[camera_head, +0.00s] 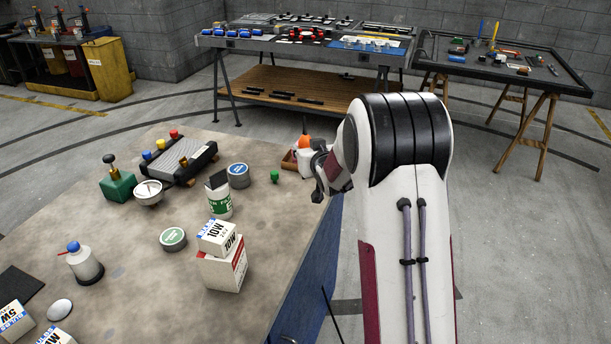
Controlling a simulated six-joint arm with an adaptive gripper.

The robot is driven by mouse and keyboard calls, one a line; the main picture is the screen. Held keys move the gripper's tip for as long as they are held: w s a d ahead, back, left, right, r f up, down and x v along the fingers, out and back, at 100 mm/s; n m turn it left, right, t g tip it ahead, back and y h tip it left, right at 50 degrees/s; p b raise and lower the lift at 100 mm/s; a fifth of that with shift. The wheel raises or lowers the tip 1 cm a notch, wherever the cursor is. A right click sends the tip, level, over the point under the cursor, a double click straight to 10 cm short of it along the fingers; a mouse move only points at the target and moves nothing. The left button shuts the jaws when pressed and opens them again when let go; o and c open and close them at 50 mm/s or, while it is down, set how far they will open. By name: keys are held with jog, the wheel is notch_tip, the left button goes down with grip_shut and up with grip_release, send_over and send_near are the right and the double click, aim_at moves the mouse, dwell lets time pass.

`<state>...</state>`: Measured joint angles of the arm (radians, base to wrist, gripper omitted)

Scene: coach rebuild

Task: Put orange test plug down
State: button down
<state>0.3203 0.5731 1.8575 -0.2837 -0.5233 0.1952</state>
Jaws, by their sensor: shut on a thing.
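My gripper (319,172) is at the far right edge of the worktable (120,232), mostly hidden behind my own arm. It is shut, but the contact between its fingers and the held plug is hidden. An orange piece (304,142) shows just left of my wrist, with a dark upright tip above it and a white body below; I take it for the orange test plug, but cannot tell for sure. Whether it touches anything beneath is hidden. A small green plug (275,176) stands on the table left of my gripper.
A small wooden box (289,161) is close left of my gripper. Bare tabletop lies between the green plug and the boxes.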

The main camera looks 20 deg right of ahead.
jog(key=shift+f, duration=1.8)
jog(key=shift+f, duration=1.9)
jog(key=shift+f, duration=0.1)
jog(key=c, duration=1.6)
grip_release()
jog(key=shift+f, duration=0.1)
jog(key=shift+c, duration=0.2)
jog(key=shift+r, duration=0.2)
jog(key=shift+s+r, duration=0.1)
jog(key=shift+s, duration=0.15)
jog(key=v, duration=1.1)
jog(key=shift+s, duration=0.2)
